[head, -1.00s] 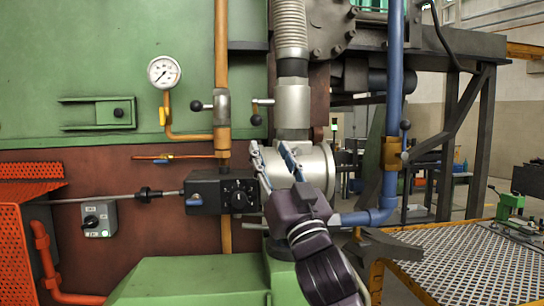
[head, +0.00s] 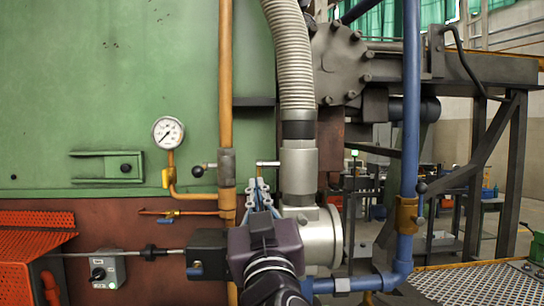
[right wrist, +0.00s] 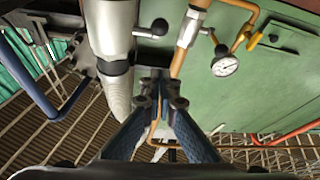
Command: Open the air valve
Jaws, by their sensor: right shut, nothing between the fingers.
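A silver vertical pipe (head: 298,165) under a ribbed hose carries a small lever (head: 268,163) on its left side. I take this as the air valve; no label is readable. In the head view, my right gripper (head: 261,185) is in front of the lever's lower end and hides its knob. In the right wrist view the black knob (right wrist: 160,26) hangs beside the silver pipe (right wrist: 108,28), apart from my right gripper (right wrist: 160,88). The gripper's fingers are shut, with nothing between them. My left gripper is not in view.
An orange pipe (head: 225,90) with its own knobbed valve (head: 226,165) stands close left, by a pressure gauge (head: 168,132). A black box (head: 207,250) sits below. A blue pipe (head: 410,110) with a brass valve (head: 406,214) stands right. A green furnace wall is behind.

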